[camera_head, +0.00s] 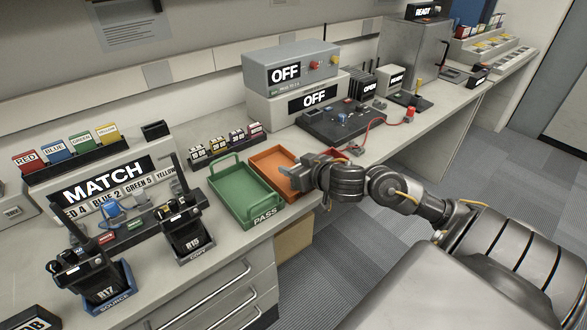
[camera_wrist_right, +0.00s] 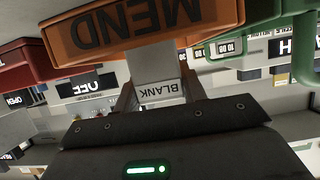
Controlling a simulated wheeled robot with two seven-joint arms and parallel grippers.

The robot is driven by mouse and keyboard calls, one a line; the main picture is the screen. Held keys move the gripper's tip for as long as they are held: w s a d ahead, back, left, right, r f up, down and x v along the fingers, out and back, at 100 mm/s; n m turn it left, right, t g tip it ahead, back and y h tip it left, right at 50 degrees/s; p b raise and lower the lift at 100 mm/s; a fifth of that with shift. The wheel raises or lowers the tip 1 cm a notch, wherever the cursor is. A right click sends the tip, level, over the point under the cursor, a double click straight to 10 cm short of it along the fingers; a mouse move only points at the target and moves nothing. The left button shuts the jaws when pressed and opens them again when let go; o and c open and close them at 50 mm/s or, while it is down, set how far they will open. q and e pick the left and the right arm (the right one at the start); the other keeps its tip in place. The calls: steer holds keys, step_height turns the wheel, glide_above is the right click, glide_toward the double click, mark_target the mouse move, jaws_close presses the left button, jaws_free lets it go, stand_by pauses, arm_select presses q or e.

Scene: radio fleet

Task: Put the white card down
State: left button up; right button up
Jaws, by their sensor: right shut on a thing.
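The white card (camera_wrist_right: 152,62), with a label reading BLANK upside down, is between the fingers of my right gripper (camera_wrist_right: 157,92) in the right wrist view. The gripper is shut on it. In the head view my right gripper (camera_head: 294,177) is at the near right side of the orange tray (camera_head: 270,158), by its rim. I cannot make out the card clearly there. The tray's wall (camera_wrist_right: 140,30), marked MEND, is close in front of the card in the right wrist view. Whether they touch is unclear. My left gripper is not in view.
A green PASS tray (camera_head: 243,192) stands left of the orange tray. Grey OFF boxes (camera_head: 290,67) stand behind. A black panel with a red cable (camera_head: 375,125) is to the right.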

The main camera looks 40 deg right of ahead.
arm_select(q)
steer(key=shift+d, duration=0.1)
arm_select(e)
steer(key=shift+d, duration=0.1)
steer(key=o, duration=1)
steer(key=shift+c, duration=0.2)
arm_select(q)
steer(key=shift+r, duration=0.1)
arm_select(e)
steer(key=shift+s+r, duration=0.2)
steer(key=shift+s, duration=0.15)
steer(key=p+v, duration=0.1)
steer(key=v, duration=0.5)
steer(key=shift+w+p, duration=0.1)
steer(key=shift+p, duration=0.2)
arm_select(q)
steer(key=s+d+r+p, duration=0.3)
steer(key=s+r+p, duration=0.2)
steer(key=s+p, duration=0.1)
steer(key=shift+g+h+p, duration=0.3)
steer(key=shift+p, duration=0.05)
arm_select(e)
steer(key=v, duration=0.5)
steer(key=shift+s+r, duration=0.1)
steer(key=shift+s, duration=0.1)
